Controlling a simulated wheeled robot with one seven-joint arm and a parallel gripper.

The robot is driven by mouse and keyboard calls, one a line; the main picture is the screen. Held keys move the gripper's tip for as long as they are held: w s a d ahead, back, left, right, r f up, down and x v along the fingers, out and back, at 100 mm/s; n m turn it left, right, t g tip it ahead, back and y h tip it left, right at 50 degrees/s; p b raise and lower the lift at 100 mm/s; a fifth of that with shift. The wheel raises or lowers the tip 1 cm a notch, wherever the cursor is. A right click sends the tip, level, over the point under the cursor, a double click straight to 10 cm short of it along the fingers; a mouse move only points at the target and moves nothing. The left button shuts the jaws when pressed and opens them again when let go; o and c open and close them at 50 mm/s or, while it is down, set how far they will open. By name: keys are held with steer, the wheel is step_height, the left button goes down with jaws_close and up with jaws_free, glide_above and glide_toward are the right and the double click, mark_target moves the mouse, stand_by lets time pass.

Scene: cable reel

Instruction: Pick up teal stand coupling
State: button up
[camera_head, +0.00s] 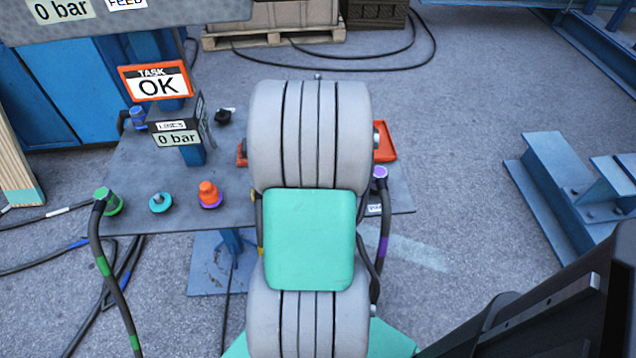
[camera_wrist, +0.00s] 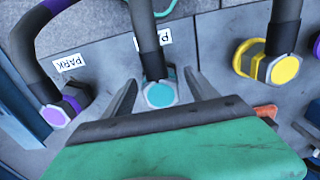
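The teal coupling (camera_wrist: 160,94) shows in the wrist view with a teal face, a grey nut and a black hose running up from it. It sits by a PARK label on the grey table. My gripper (camera_wrist: 158,80) is open, with one dark finger on each side of the coupling and a visible gap to both. Nothing is held. In the head view my arm hides the gripper and this coupling. A separate teal fitting (camera_head: 160,202) stands on the table at the left in the head view.
Beside the teal coupling are a purple coupling (camera_wrist: 62,110) and a yellow coupling (camera_wrist: 278,68), both with hoses. On the table (camera_head: 130,170) are a green coupling (camera_head: 108,200), an orange-and-purple fitting (camera_head: 209,194) and a 0 bar display (camera_head: 176,138). A blue steel frame (camera_head: 570,190) stands right.

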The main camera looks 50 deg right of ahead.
jaws_close()
stand_by(0.6)
steer(key=shift+r, duration=0.15)
